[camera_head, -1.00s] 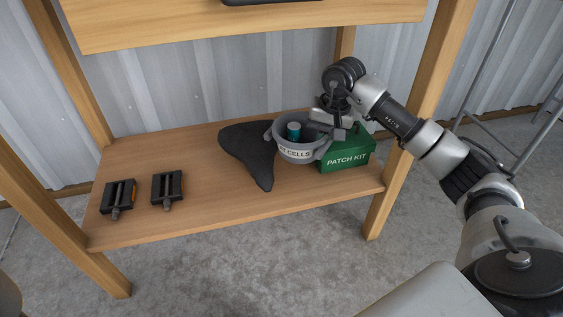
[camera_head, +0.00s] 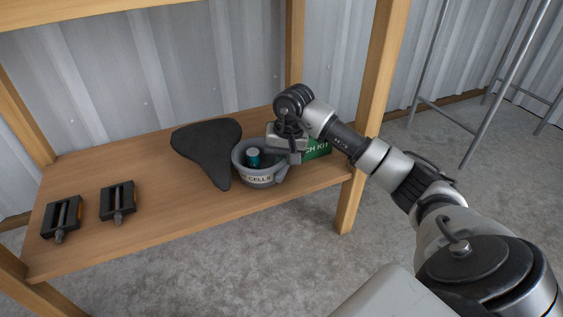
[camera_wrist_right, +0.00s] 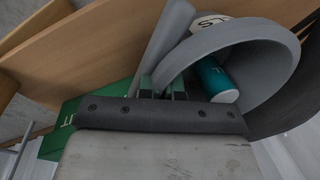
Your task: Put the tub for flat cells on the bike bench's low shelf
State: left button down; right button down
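The tub for flat cells (camera_head: 259,180) is a round grey tub with a pale label, partly covered, reading "CELLS". A teal cylinder (camera_head: 253,157) is inside it. The tub is upright over the bike bench's low shelf (camera_head: 150,215), close to the front edge; I cannot tell whether its base touches the wood. My right gripper (camera_head: 283,160) is at the tub's right side. In the right wrist view the fingers (camera_wrist_right: 162,90) are close together around the tub's grey side part, and the tub's rim (camera_wrist_right: 270,35) fills the upper right. My left gripper is out of view.
A black saddle (camera_head: 208,148) lies just left of the tub. The green patch kit box (camera_head: 317,149) stands right of it, partly behind my gripper. Two pedals (camera_head: 117,203) lie at the shelf's left. Bare shelf lies between pedals and saddle. A bench leg (camera_head: 372,100) stands at right.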

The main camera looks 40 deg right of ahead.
jog(key=shift+f, duration=0.15)
jog(key=c, duration=1.3)
grip_release()
